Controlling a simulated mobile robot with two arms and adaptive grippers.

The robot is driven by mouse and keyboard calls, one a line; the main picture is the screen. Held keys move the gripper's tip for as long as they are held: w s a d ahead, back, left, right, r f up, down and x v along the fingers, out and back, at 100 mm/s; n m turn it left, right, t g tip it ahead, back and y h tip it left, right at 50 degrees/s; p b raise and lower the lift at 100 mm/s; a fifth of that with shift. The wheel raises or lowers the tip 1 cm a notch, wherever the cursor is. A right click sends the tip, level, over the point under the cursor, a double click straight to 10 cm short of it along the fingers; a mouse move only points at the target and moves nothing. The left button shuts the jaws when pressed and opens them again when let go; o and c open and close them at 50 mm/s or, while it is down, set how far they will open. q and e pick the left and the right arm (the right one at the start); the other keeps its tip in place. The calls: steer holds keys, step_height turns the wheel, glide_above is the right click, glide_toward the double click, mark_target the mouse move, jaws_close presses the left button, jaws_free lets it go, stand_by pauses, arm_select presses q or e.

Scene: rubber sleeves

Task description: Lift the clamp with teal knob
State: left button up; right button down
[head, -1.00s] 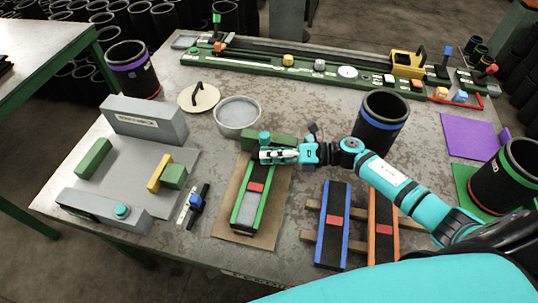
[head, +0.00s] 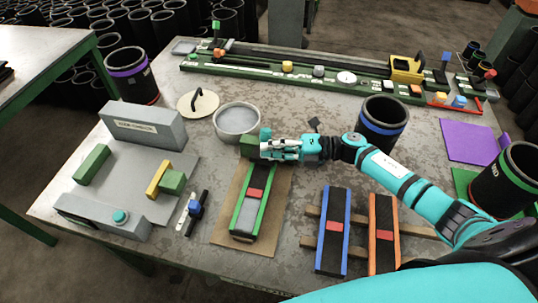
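The clamp with teal knob is a green bar (head: 249,145) with a small teal knob (head: 265,133) near its left end. It is by the far end of the green-edged sleeve strip, in front of the round grey dish. My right gripper (head: 268,150) is at the bar, its fingers closed around it just right of the left end. The fingers hide much of the bar and its underside. A small black piece (head: 315,124) shows behind the gripper; I cannot tell whether it belongs to the clamp. My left gripper is not in view.
The green-edged strip (head: 243,214) lies on a brown board in front. Blue-edged (head: 333,248) and orange-edged (head: 384,250) strips lie to the right. A grey dish (head: 237,120) is close behind, and a blue-banded black sleeve (head: 381,127) stands behind my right arm.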

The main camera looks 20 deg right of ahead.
steer(key=m, duration=0.1)
steer(key=w+d+r+m, duration=0.1)
steer(key=shift+w+r+m+b, duration=0.25)
steer(key=shift+w+m+b, duration=0.05)
steer(key=shift+m+b, duration=0.1)
steer(key=w+m, duration=0.1)
steer(key=w+d+r+m+y+b, duration=0.1)
steer(key=m, duration=0.1)
steer(key=shift+d+m+t, duration=0.2)
steer(key=shift+m+t, duration=0.1)
steer(key=shift+t, duration=0.1)
steer(key=shift+w+d+r+m, duration=0.2)
steer(key=shift+w+m, duration=0.15)
steer(key=shift+m, duration=0.25)
steer(key=shift+w+d+r+m, duration=0.1)
steer(key=shift+w+d+m, duration=0.15)
steer(key=shift+m, duration=0.35)
steer(key=m, duration=0.1)
steer(key=w+m+t, duration=0.1)
steer(key=m, duration=0.1)
steer(key=shift+d, duration=0.3)
steer(key=shift+m, duration=0.3)
steer(key=shift+f, duration=0.1)
